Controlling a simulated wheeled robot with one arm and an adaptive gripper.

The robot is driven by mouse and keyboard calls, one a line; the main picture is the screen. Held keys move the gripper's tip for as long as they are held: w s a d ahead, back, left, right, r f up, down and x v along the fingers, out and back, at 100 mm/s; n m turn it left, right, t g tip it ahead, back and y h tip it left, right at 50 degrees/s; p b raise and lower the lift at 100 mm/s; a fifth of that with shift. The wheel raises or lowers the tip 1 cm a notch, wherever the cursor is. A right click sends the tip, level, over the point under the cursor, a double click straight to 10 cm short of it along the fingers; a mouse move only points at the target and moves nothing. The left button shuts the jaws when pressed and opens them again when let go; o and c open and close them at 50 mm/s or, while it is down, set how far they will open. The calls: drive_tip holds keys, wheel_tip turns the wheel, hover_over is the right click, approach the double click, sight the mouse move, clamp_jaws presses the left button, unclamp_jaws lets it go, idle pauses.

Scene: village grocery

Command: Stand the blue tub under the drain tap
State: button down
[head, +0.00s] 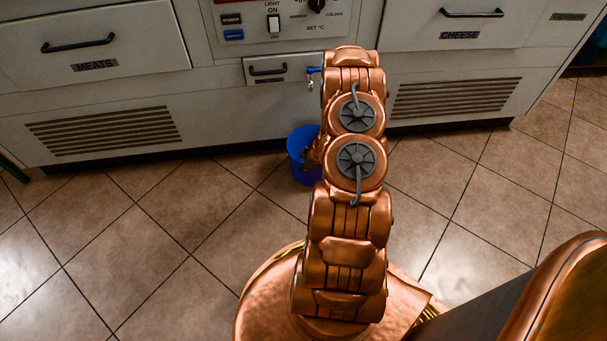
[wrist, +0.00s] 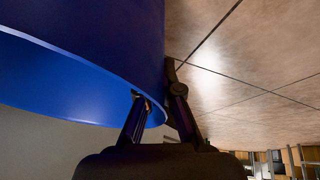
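The blue tub (head: 299,158) stands upright at the foot of the counter front, partly hidden by my arm. I cannot tell whether its base touches the floor. The drain tap (head: 313,72), with a blue handle, sticks out of the counter above it, near my arm. In the head view my gripper is mostly hidden beside the tub's right side. In the wrist view my gripper (wrist: 158,92) has one finger on each side of the blue tub's wall (wrist: 70,85). The fingers lean in and look shut on the wall near the rim.
The white counter has a meats drawer (head: 90,45), a cheese drawer (head: 460,25), a small drawer (head: 275,69) beside the tap, and vent grilles. Tiled floor (head: 130,250) is clear to the left. A dark-topped thing with a copper edge (head: 560,290) is at lower right.

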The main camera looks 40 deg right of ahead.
drive_tip(key=shift+w, duration=0.25)
drive_tip(key=shift+f, duration=0.3)
drive_tip(key=shift+f+b, duration=1)
drive_tip(key=shift+f, duration=0.65)
drive_tip(key=c, duration=1.3)
unclamp_jaws()
